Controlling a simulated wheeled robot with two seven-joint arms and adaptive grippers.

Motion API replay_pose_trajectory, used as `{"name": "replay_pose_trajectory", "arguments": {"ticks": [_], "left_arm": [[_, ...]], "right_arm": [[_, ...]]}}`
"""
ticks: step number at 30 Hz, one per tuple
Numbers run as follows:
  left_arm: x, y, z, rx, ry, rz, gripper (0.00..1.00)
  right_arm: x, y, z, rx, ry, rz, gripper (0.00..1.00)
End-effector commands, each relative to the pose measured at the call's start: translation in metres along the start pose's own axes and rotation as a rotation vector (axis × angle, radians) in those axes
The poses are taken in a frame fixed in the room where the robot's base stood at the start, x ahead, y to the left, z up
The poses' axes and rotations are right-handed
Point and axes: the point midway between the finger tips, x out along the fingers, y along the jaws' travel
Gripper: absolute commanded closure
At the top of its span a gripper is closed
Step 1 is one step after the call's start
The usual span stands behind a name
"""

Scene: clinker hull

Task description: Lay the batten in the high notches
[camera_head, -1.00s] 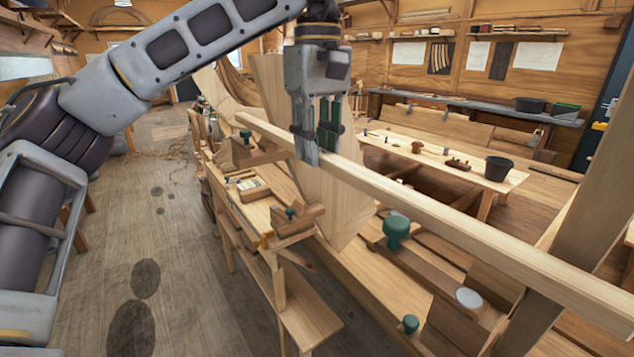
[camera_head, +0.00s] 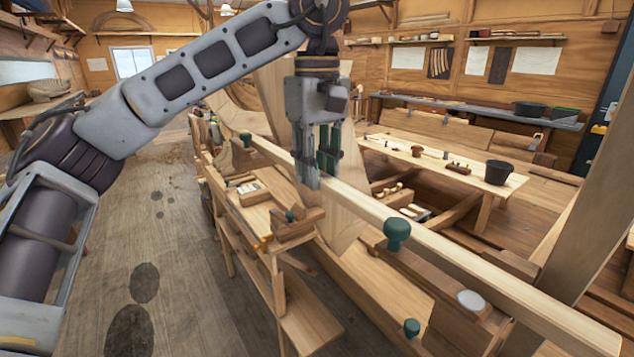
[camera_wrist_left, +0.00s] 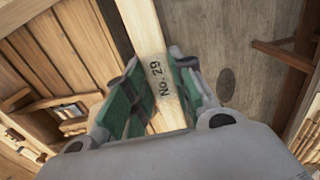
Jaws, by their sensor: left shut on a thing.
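The batten (camera_head: 455,257) is a long pale wooden strip. It runs from the middle left of the head view down to the lower right. My left gripper (camera_head: 318,183) is shut on it nearer its far end, pointing down from above. In the left wrist view the batten (camera_wrist_left: 140,30) passes between the green finger pads (camera_wrist_left: 160,105) and bears the mark "No. 29". In the head view a green knob (camera_head: 397,231) overlaps the batten's near-side edge. I cannot make out the high notches, or tell whether the batten touches any support. My right gripper is not in view.
A wooden bench (camera_head: 258,218) with small blocks stands below the batten. A pale disc (camera_head: 470,300) lies on the timber below. A thick post (camera_head: 575,230) slants up at right. The floor at left is clear.

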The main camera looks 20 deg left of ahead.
Motion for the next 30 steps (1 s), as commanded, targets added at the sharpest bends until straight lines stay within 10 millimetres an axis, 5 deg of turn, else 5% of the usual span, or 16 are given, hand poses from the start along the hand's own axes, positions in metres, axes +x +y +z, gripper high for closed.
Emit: {"name": "replay_pose_trajectory", "arguments": {"ticks": [9,26,27,30], "left_arm": [[0.025,0.000,0.000,0.001,-0.001,-0.001,1.00],[0.030,0.000,0.000,0.000,0.000,0.001,1.00],[0.030,0.000,0.000,0.000,0.000,0.000,0.73],[0.030,0.000,0.000,0.000,0.000,0.000,0.60]], "right_arm": [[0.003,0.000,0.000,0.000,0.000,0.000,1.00],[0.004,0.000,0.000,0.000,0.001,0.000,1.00],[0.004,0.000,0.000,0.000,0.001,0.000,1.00],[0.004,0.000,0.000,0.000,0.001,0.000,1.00]]}}
